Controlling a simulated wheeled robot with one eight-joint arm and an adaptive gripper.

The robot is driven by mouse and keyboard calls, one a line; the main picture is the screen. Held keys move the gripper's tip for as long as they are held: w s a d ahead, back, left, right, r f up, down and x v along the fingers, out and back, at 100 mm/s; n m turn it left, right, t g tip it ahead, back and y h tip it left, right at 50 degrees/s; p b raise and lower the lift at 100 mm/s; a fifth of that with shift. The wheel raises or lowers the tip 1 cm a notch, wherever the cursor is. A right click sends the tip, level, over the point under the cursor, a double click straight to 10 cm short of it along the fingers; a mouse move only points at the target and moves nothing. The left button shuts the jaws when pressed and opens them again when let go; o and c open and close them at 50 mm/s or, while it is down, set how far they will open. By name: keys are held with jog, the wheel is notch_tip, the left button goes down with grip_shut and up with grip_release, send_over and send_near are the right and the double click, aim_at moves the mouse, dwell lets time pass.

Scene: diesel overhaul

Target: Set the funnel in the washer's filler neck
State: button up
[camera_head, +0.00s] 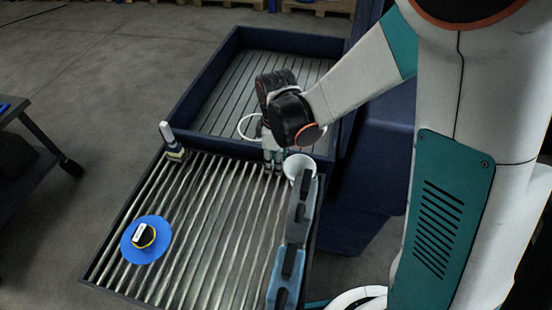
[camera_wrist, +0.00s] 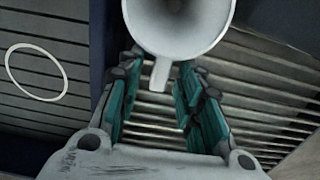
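The white funnel (camera_head: 299,165) is at the right side of the slatted rack, near the basin's front edge. In the wrist view the funnel (camera_wrist: 185,30) shows its wide round mouth, with a small tab pointing down between my fingers. My gripper (camera_head: 273,165) is just left of the funnel in the head view, pointing down. In the wrist view my gripper (camera_wrist: 160,78) has its teal fingers apart, with gaps on both sides of the tab. I cannot pick out the washer's filler neck for certain.
The blue-walled basin (camera_head: 195,88) stands behind the rack (camera_head: 205,215). A white ring (camera_head: 242,127) shows in the basin. A brush (camera_head: 171,143) lies at the rack's back left. A blue disc (camera_head: 132,249) carries a yellow-black piece. Grey-blue blocks (camera_head: 298,218) line the right edge.

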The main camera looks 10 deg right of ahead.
grip_shut()
jog(key=shift+r, duration=0.1)
